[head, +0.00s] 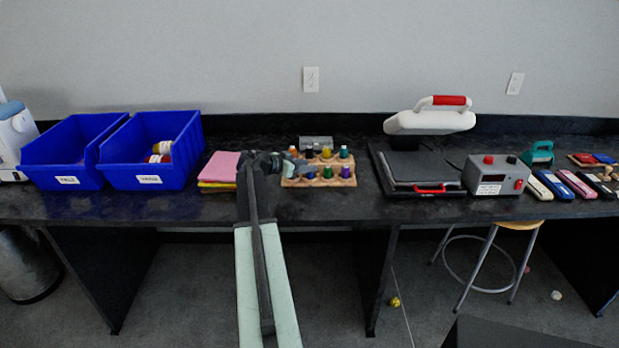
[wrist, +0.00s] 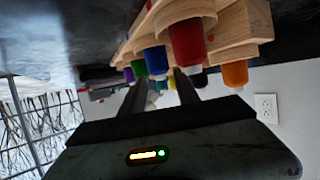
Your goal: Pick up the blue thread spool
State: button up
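The blue thread spool (wrist: 156,61) stands in a wooden rack, between a red spool (wrist: 187,43) and a green spool (wrist: 140,68) in the wrist view. That view appears upside down. My gripper (wrist: 168,84) is open, with a gap between its two dark fingers. The fingers point along the rack, and their tips are close to the blue spool; I cannot tell whether they touch it. In the head view my gripper (head: 287,164) is at the left end of the rack (head: 318,182) and hides part of its front row.
An orange spool (wrist: 235,74) and a black spool (wrist: 200,79) stand in the rack's other row. Pink and yellow sheets (head: 219,168) lie left of my gripper, beside blue bins (head: 150,176). A heat press (head: 407,168) stands to the right. A strip of bench before the rack is clear.

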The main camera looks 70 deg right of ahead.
jog(key=shift+x, duration=1.1)
jog(key=shift+a, duration=0.1)
grip_shut()
jog(key=shift+r, duration=0.1)
jog(key=shift+r+p, duration=0.5)
jog(key=shift+r, duration=0.05)
notch_tip(320, 180, up, 3)
jog(key=p, duration=0.3)
jog(key=s+a, duration=0.2)
jog(key=a, duration=1.4)
jog(key=shift+r+p, duration=0.4)
